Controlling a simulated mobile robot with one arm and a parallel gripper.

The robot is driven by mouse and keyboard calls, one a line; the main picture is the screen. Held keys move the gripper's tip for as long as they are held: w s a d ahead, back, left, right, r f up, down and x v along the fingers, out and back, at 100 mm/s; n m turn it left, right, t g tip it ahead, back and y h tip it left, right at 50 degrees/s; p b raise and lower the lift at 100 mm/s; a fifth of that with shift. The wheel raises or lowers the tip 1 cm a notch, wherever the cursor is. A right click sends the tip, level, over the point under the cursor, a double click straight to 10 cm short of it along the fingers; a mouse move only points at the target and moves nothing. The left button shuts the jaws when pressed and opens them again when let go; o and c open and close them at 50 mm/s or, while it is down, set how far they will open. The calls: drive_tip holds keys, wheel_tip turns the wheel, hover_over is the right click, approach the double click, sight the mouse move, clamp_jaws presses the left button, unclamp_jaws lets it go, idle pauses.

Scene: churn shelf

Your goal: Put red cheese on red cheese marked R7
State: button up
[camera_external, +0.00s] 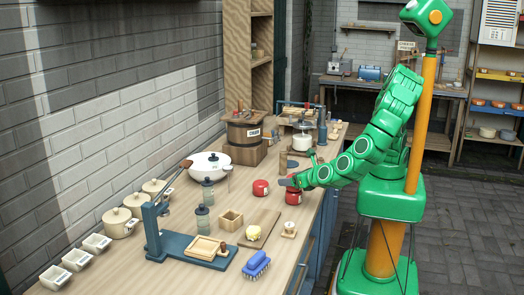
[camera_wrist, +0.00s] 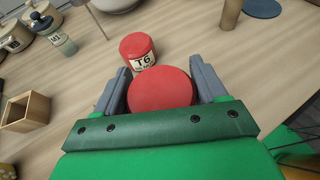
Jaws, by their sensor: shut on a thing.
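My gripper (camera_external: 290,183) is shut on a red cheese (camera_wrist: 160,90), whose round plain top shows between the two grey jaws in the wrist view. In the external view red (camera_external: 294,198) shows directly under my gripper, low over the bench. I cannot tell there whether it is one cheese or two stacked, or whether it touches the bench. A second red cheese (camera_wrist: 137,50) with a white label reading T6 stands upright just beyond the jaws. It also shows left of my gripper in the external view (camera_external: 261,187). No R7 mark is readable.
A wooden board (camera_external: 262,232) with a yellow lump, a small wooden box (camera_external: 231,219) and a blue brush (camera_external: 256,265) are nearer the camera. A white lidded pot (camera_external: 208,165) is to the left. A brown cylinder (camera_wrist: 231,14) stands beyond the jaws.

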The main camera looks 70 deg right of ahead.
drive_tip(key=shift+f, duration=0.3)
drive_tip(key=o, duration=1.2)
drive_tip(key=shift+c, duration=0.2)
drive_tip(key=shift+r, duration=0.1)
drive_tip(key=shift+s+a+r, duration=0.1)
drive_tip(key=shift+v, duration=1.9)
